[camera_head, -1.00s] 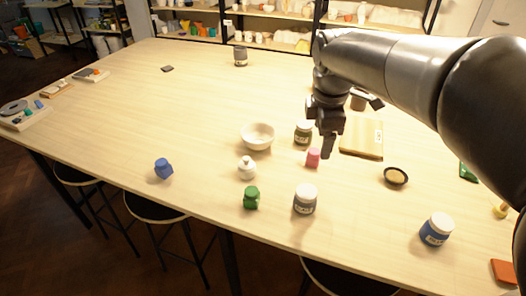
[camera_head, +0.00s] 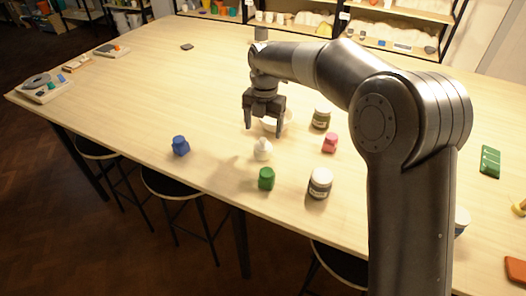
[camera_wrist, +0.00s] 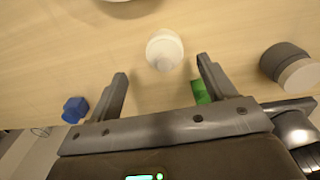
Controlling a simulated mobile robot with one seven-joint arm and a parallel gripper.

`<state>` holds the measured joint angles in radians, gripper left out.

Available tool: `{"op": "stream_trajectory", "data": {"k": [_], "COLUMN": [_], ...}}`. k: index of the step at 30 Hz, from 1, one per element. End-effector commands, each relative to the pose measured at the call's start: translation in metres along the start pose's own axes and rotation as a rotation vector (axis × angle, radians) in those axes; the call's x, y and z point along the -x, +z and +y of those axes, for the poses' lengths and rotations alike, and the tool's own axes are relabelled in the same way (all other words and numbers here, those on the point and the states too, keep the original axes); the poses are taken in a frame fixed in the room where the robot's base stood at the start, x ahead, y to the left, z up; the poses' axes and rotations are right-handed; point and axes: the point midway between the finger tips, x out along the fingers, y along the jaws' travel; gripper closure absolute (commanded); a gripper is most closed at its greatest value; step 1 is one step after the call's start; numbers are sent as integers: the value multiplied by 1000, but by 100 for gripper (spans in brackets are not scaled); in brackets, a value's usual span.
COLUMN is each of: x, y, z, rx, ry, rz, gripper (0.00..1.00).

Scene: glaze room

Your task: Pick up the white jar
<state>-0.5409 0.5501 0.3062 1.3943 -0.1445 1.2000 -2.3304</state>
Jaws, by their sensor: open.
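The white jar (camera_head: 262,149) is a small rounded jar with a knob-like top, standing on the wooden table (camera_head: 150,95). In the wrist view the white jar (camera_wrist: 165,50) lies just beyond the fingertips, between their lines and slightly right of centre. My gripper (camera_head: 264,124) points down above the table, behind and above the jar in the head view. In the wrist view its two fingers (camera_wrist: 162,70) are spread wide with nothing between them.
A white bowl (camera_head: 286,122) is partly hidden behind my gripper.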

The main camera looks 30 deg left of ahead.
Motion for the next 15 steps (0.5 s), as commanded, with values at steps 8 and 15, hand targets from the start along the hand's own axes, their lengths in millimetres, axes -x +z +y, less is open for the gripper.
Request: {"op": "stream_trajectory", "data": {"k": [8,15], "x": [-26,-60], "y": [-2,-8], "z": [-2,-5], "rx": [-2,-2], "ry": [-2,-2], "rz": [1,1], "gripper": [24,24]}}
